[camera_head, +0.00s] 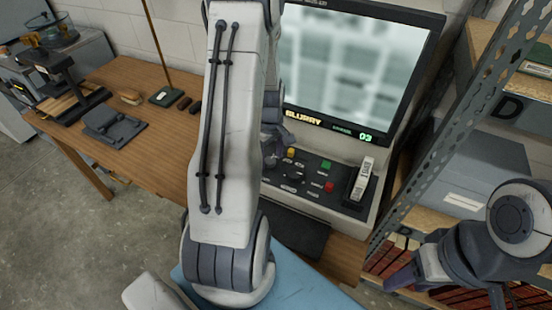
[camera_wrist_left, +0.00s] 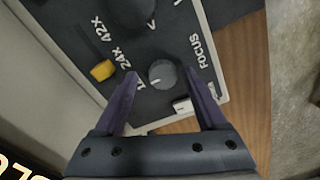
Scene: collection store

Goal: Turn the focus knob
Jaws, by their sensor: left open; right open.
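The focus knob (camera_wrist_left: 162,74), a round grey knob with a white mark, is on the dark panel in the left wrist view. The word FOCUS (camera_wrist_left: 203,50) is printed to its right. My left gripper (camera_wrist_left: 159,80) is open, with one finger on each side of the knob; I see no clear contact. In the head view my left arm hides much of that gripper and part of the control panel (camera_head: 312,201). The reader's screen (camera_head: 345,75) shows a blurred picture, with BLURRY and 03 below it. My right gripper (camera_head: 447,291) is open and empty at the lower right.
A yellow button (camera_wrist_left: 103,70) and a larger dark knob (camera_wrist_left: 160,10) lie close to my left fingers. A red button (camera_head: 329,187) and a white lever (camera_head: 362,178) are on the panel. A metal shelf rack (camera_head: 455,125) stands close on the right.

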